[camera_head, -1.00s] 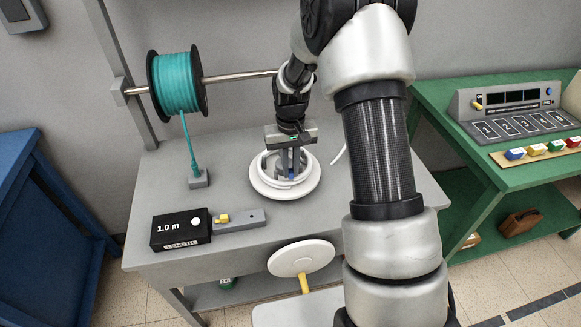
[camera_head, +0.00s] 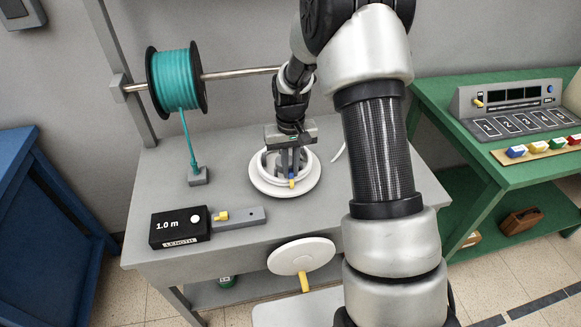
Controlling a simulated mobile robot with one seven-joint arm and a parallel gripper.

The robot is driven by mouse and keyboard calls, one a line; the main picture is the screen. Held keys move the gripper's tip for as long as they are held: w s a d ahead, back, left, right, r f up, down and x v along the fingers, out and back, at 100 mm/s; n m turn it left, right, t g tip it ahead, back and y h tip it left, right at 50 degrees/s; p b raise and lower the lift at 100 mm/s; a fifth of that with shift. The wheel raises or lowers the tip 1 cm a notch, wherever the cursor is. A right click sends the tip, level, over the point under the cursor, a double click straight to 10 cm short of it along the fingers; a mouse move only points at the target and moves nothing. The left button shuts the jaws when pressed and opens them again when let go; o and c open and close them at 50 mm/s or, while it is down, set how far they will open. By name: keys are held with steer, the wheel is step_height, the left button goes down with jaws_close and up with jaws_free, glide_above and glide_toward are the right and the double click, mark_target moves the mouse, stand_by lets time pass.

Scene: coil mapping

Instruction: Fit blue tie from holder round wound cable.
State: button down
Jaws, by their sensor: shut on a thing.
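My gripper (camera_head: 291,162) points down over the white round winder (camera_head: 262,187) on the grey table. Its fingers reach into the middle of the winder and are shut on a small blue piece, which looks like the blue tie (camera_head: 292,175). A small yellow bit shows just below the blue, at the front of the ring. I cannot tell whether the tie goes round the cable.
A teal cable reel (camera_head: 176,80) hangs on a rod at the back left, its strand running down to a grey block (camera_head: 197,176). A black length box (camera_head: 180,228) stands at the front left. A white disc with a yellow handle (camera_head: 301,256) is at the table's front.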

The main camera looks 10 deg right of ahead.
steer(key=c, duration=1.7)
jaws_free()
step_height(320, 180, up, 17)
steer(key=s+r+t+p, duration=0.3)
steer(key=s+r, duration=0.8)
steer(key=r, duration=0.2)
steer(key=s+r+t, duration=0.1)
steer(key=s, duration=0.4)
steer(key=s+r+p, duration=0.1)
steer(key=s, duration=0.4)
steer(key=s+r+t+p, duration=0.1)
steer(key=s, duration=0.4)
steer(key=shift+t, duration=0.3)
